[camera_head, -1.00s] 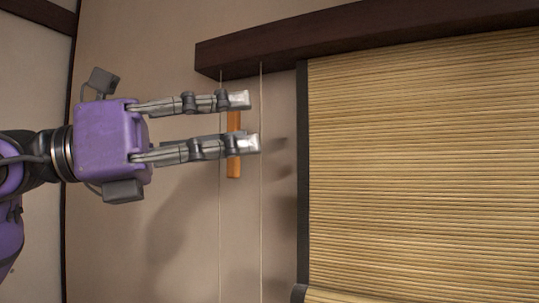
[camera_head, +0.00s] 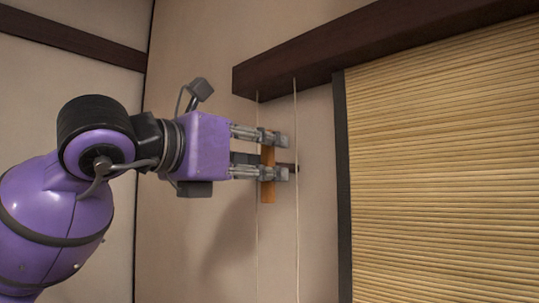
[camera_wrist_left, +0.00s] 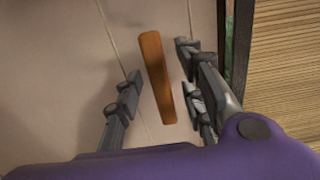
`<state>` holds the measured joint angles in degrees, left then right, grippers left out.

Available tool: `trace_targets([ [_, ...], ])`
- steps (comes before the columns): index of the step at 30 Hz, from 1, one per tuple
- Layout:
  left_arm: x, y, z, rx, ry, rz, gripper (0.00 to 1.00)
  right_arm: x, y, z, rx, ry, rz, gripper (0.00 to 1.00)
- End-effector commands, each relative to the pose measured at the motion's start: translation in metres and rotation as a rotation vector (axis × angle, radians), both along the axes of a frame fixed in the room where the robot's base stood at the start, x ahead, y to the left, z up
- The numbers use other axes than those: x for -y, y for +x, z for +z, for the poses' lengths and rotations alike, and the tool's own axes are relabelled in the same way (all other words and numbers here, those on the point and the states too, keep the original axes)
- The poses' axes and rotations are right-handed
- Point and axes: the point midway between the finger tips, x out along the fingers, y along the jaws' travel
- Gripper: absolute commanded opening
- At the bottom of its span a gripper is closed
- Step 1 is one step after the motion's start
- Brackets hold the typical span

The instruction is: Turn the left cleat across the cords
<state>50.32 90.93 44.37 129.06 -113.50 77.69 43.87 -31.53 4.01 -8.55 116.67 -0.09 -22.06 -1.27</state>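The left cleat is an orange-brown wooden bar (camera_head: 268,192) on the wall, upright and roughly parallel to two pale hanging cords (camera_head: 296,235). In the head view it stands between the cords, closer to the left one. My left gripper (camera_head: 282,156) reaches in from the left, one finger above the other in the picture, partly hiding the cleat's upper part. In the left wrist view the cleat (camera_wrist_left: 155,72) shows between the open fingers (camera_wrist_left: 160,84), with gaps on both sides. I cannot tell whether any finger touches it. My right gripper is not in view.
A dark wooden beam (camera_head: 310,65) runs above the cords. A bamboo blind (camera_head: 440,170) with a dark edge hangs to the right. The plain wall (camera_head: 215,265) below the gripper is clear.

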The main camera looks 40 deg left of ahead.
Motion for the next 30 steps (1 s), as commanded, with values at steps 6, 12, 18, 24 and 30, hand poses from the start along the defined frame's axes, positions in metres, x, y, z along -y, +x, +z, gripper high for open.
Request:
trace_targets([
  [6,0.001,0.018,0.001,0.001,0.002,0.0,0.36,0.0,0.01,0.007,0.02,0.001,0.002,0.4],
  [12,0.002,0.02,0.0,0.001,0.002,-0.001,0.36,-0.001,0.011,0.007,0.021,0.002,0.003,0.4],
  [18,0.002,0.02,0.0,0.0,0.001,-0.001,0.19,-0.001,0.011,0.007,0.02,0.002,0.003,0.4],
  [24,0.002,0.02,0.0,0.001,0.001,-0.001,0.0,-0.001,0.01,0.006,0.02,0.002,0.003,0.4],
  [30,0.002,0.02,0.0,0.001,0.011,-0.001,0.0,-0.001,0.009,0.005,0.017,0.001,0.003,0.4],
])
